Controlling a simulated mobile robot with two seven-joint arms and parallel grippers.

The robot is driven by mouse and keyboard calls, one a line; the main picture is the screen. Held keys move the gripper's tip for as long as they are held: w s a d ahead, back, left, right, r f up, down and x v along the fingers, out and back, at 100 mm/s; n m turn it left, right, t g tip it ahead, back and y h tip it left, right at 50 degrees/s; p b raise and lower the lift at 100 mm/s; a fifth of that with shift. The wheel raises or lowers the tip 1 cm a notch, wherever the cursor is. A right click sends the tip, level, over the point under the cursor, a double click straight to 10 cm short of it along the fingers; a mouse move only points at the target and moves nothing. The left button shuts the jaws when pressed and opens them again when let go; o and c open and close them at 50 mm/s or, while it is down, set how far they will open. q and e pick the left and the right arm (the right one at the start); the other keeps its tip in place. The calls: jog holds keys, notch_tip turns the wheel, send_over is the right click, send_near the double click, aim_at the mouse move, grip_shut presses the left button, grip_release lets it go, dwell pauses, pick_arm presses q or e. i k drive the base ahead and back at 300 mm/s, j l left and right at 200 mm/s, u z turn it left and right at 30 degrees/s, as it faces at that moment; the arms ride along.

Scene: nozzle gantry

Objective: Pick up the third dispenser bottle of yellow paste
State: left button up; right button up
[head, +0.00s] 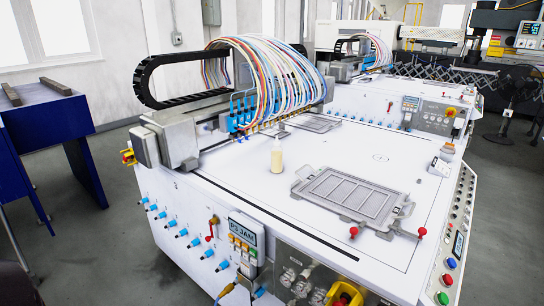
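A small bottle of pale yellow paste (277,158) stands upright on the white machine top (240,170), left of a grey metal frame plate. It has a pale, narrow nozzle at its top. It is the only such bottle I can make out. Neither of my grippers is in the head view. Nothing is seen touching the bottle.
The nozzle gantry (175,138) with coloured hoses (285,70) rises behind the bottle. The grey frame plate (352,195) with red knobs lies to its right. A small white device (440,166) sits near the right edge. The top in front of the bottle is clear.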

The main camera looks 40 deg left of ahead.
aim_at(277, 151)
jog(key=i+j+u, duration=0.1)
jog(key=j, duration=3.45)
